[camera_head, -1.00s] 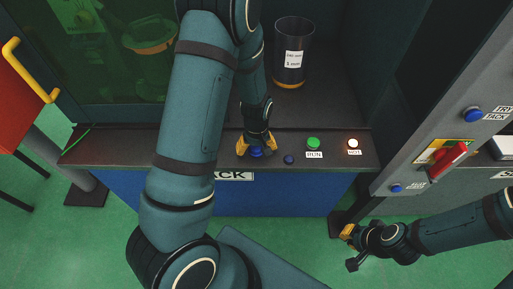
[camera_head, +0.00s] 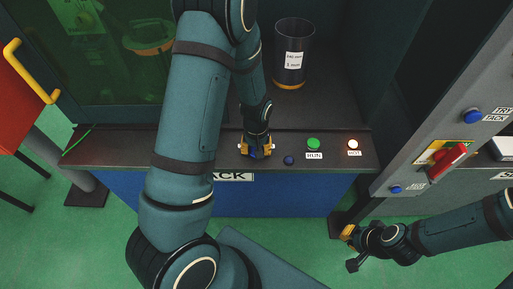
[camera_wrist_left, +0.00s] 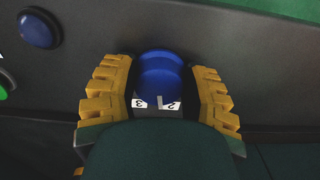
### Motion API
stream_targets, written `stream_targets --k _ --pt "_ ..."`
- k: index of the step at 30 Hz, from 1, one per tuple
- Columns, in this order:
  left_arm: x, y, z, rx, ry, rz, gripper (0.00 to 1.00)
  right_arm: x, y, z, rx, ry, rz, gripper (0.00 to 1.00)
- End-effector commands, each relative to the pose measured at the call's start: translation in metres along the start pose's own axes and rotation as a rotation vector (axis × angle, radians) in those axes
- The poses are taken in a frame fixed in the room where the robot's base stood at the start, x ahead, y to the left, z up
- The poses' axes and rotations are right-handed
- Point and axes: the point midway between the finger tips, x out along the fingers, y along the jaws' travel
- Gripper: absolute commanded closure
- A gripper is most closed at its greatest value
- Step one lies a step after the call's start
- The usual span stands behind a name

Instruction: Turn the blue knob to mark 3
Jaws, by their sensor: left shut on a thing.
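The blue knob (camera_wrist_left: 160,75) sits on the dark front ledge; in the head view (camera_head: 257,154) only a little of it shows below my left gripper. My left gripper (camera_head: 256,150) points down over it, its yellow fingers on both sides of the knob and shut on it. In the left wrist view the fingers (camera_wrist_left: 160,95) flank the knob. White marks with the digits 3 (camera_wrist_left: 139,103) and 2 (camera_wrist_left: 169,104) show at the knob's near edge; other marks are hidden. My right gripper (camera_head: 348,248) is open and empty, over the floor at lower right.
A smaller blue button (camera_head: 289,160), a green button (camera_head: 313,144) and a lit white button (camera_head: 353,144) line the ledge to the right. A dark labelled cylinder (camera_head: 292,55) stands behind. A grey panel with a red switch handle (camera_head: 447,162) is at right.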

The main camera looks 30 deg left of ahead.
Motion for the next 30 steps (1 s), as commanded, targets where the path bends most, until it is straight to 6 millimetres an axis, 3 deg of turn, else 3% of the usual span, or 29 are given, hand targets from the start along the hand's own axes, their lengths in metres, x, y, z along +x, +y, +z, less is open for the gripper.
stream_targets --k 15,30 --pt "0.0004 -0.0023 0.0001 0.411 -0.002 0.000 0.89 -0.0012 -0.0004 0.0003 0.000 -0.001 0.000 1.00" --pt "0.0003 -0.0026 -0.0004 0.562 -0.001 0.001 0.89 -0.0012 -0.0004 0.0003 0.000 -0.001 0.000 1.00"
